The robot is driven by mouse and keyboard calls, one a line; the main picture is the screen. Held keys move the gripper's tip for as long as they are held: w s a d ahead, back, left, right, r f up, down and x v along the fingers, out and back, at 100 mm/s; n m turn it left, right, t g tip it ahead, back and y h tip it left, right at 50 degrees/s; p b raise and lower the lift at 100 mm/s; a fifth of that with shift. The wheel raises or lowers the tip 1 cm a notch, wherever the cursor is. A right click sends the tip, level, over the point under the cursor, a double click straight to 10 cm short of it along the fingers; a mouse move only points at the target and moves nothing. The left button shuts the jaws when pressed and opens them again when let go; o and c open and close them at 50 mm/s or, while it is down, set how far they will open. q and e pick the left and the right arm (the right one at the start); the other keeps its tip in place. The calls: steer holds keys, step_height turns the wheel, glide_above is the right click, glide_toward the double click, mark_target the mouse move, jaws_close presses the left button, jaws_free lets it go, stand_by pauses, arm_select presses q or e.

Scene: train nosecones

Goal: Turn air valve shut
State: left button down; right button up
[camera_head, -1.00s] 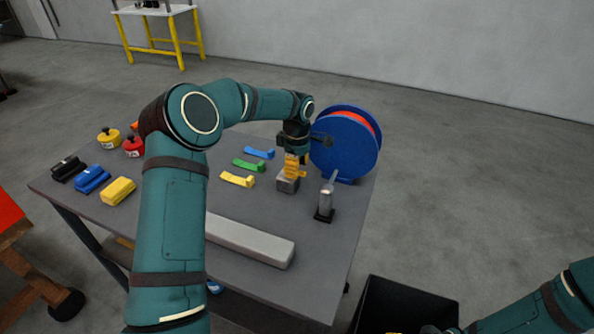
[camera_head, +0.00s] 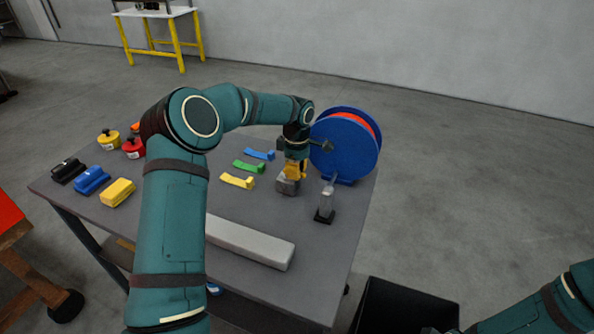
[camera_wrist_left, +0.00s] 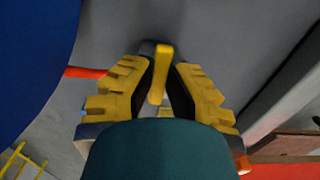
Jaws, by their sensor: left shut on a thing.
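The air valve is a small grey block (camera_head: 287,187) on the grey table, in front of the blue reel. Its yellow handle (camera_wrist_left: 161,62) shows in the left wrist view, standing between the dark inner pads of my yellow fingers. My left gripper (camera_head: 294,170) points down over the valve and is shut on the handle. The fingers hide much of the handle in the head view. Only part of my right arm shows at lower right; its gripper is out of view.
A blue reel (camera_head: 341,146) stands close behind and right of the gripper. A grey upright fitting (camera_head: 326,202) is at right front. Blue, green and yellow levers (camera_head: 237,181) lie left. A long grey bar (camera_head: 250,242) lies in front. A black bin (camera_head: 400,305) is below right.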

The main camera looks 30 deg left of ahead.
arm_select(q)
steer(key=shift+s, duration=0.1)
steer(key=m, duration=0.2)
steer(key=s+m, duration=0.1)
steer(key=m, duration=0.1)
steer(key=shift+p, duration=0.3)
steer(key=m, duration=0.3)
steer(key=s+m+p, duration=0.1)
steer(key=m, duration=0.1)
steer(key=shift+s+a+f, duration=0.1)
steer(key=shift+a, duration=0.25)
steer(key=m, duration=0.3)
steer(key=a+m+p, duration=0.1)
steer(key=shift+s+m, duration=0.35)
steer(key=shift+m, duration=0.05)
steer(key=shift+s+a+f+m+p, duration=0.1)
steer(key=shift+a+m+p, duration=0.15)
steer(key=shift+m, duration=0.8)
steer(key=shift+s+a+m+p, duration=0.1)
steer(key=shift+a+m, duration=0.15)
steer(key=shift+m, duration=0.8)
steer(key=c, duration=0.9)
jaws_free()
steer(key=shift+w, duration=0.1)
steer(key=shift+c, duration=0.2)
